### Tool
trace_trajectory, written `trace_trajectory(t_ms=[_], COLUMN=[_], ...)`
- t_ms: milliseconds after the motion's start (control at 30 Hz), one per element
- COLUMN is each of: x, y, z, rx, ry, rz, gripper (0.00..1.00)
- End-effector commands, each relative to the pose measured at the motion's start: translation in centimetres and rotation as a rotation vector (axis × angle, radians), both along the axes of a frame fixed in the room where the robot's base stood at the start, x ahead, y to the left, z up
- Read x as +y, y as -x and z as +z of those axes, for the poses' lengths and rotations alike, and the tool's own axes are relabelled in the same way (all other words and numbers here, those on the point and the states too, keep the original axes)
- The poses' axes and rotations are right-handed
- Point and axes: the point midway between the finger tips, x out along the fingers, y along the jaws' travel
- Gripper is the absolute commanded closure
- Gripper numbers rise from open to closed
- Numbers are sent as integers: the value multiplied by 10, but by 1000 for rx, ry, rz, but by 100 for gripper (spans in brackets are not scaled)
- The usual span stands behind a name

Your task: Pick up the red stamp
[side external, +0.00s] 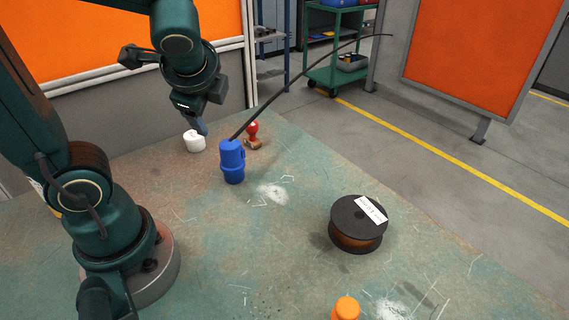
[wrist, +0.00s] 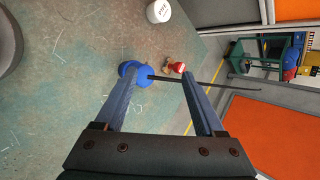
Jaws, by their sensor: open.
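The red stamp (side external: 253,132) stands on the table behind and to the right of a blue bottle-like object, with a red knob on a brown base. In the wrist view the red stamp (wrist: 178,67) shows beyond my fingers, between their lines. My gripper (side external: 202,128) is above the table near the white cylinder, left of the stamp. In the wrist view my gripper (wrist: 160,100) is open, with its two fingers apart and nothing held between them.
The blue object (side external: 232,162) with a long dark rod stands close to the stamp. A white cylinder (side external: 194,141) sits to its left. A dark spool (side external: 357,224) and an orange object (side external: 345,308) stand nearer the camera. The table between blue object and spool is mostly clear.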

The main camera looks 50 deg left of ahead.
Motion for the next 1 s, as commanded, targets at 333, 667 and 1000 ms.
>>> trace_trajectory(t_ms=[333, 667, 1000], x=[35, 26, 53], y=[-79, -110, -119], z=[-24, -77, -103], rx=[421, 635, 662], ry=[-515, -684, -681], rz=[-423, -633, -645], gripper=[29, 29, 29])
